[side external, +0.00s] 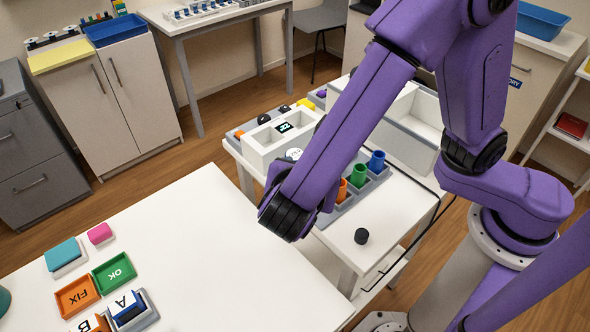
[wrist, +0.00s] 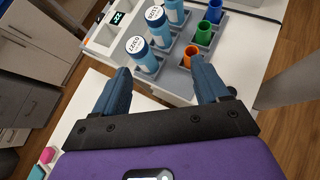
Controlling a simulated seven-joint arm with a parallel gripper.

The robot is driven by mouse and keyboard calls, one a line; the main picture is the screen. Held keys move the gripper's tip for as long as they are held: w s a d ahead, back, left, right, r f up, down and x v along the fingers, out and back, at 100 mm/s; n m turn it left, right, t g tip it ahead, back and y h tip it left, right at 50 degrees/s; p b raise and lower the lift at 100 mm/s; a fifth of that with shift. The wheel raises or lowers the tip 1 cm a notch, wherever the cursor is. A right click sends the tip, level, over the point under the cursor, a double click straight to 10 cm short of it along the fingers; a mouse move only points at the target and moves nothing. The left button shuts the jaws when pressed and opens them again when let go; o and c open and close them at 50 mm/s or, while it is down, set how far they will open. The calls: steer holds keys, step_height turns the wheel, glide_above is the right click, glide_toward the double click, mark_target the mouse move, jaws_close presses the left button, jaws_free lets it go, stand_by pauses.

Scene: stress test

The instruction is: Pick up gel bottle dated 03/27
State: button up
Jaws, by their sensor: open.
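In the wrist view, several blue bottles with white round caps stand in a row in a grey rack. A third bottle (wrist: 176,12) is cut by the top edge. In the side view, one white cap (side external: 293,154) shows beside my arm, which hides the gripper and the other bottles.
Orange (side external: 340,190), green (side external: 358,176) and blue (side external: 376,161) cups stand in the rack beside the bottles. A white box (side external: 262,150) with a small display is behind. A black knob (side external: 361,236) sits on the front. The white table (side external: 210,250) is mostly clear, with trays at left.

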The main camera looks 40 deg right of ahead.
steer(key=a+n+t, duration=0.3)
steer(key=a, duration=0.3)
glide_toward(295, 156)
steer(key=shift+h, duration=0.4)
steer(key=x, duration=0.5)
steer(key=shift+w+a+f, duration=0.15)
steer(key=shift+w+a, duration=0.2)
steer(key=shift+w, duration=0.05)
steer(key=shift+s+d+x, duration=0.1)
steer(key=shift+s+x, duration=0.05)
steer(key=shift+x, duration=1.2)
steer(key=shift+s+d+x, duration=0.1)
steer(key=shift+x, duration=1.25)
steer(key=shift+f, duration=0.1)
steer(key=c, duration=1.1)
